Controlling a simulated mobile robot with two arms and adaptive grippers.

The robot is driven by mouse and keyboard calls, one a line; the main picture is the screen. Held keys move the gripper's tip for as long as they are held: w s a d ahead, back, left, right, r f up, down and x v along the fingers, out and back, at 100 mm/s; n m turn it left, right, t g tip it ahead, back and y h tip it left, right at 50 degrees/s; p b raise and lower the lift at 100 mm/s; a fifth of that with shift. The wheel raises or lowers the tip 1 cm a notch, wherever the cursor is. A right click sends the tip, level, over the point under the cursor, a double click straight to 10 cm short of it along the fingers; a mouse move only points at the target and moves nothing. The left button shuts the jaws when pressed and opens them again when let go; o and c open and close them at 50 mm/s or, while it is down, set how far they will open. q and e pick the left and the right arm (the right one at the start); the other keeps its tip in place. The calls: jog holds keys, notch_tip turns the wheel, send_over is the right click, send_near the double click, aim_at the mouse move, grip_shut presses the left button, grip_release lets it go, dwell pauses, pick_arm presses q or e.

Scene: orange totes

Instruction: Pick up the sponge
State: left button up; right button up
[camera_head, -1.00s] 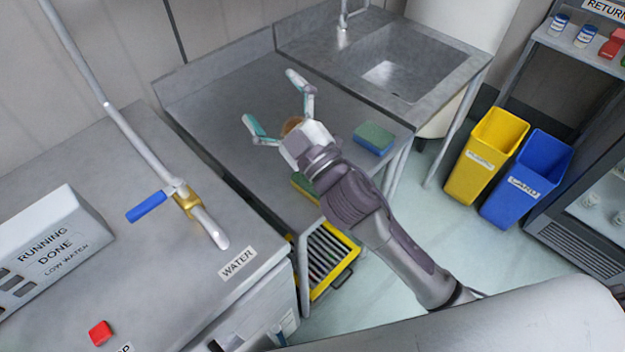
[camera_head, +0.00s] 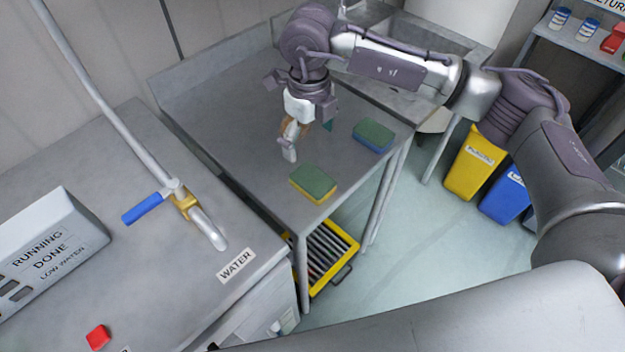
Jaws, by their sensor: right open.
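A green-topped sponge with a yellow underside (camera_head: 313,183) lies flat on the steel table near its front corner. A second green-topped sponge with a blue underside (camera_head: 374,135) lies farther right, near the table's right edge. My right gripper (camera_head: 309,141) points down over the table, behind and left of the sponges, open and apart from both. A small brown thing, partly hidden, shows by its fingers. My left gripper is not in view.
The steel table (camera_head: 225,120) has bare room left of the gripper. A yellow crate (camera_head: 345,270) sits below it. A machine with a blue-handled pipe (camera_head: 145,207) stands left. Yellow (camera_head: 470,165) and blue (camera_head: 505,195) bins stand right.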

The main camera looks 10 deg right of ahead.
jog(key=p, duration=0.2)
send_over(313, 178)
jog(key=f, duration=0.8)
jog(key=shift+s+a, duration=0.1)
jog(key=shift+a, duration=0.2)
jog(key=shift+f, duration=0.5)
jog(key=f, duration=0.1)
jog(key=f+p, duration=0.2)
jog(key=shift+d+f, duration=0.3)
jog(key=shift+f, duration=0.5)
jog(key=shift+c, duration=0.2)
jog(key=c, duration=0.8)
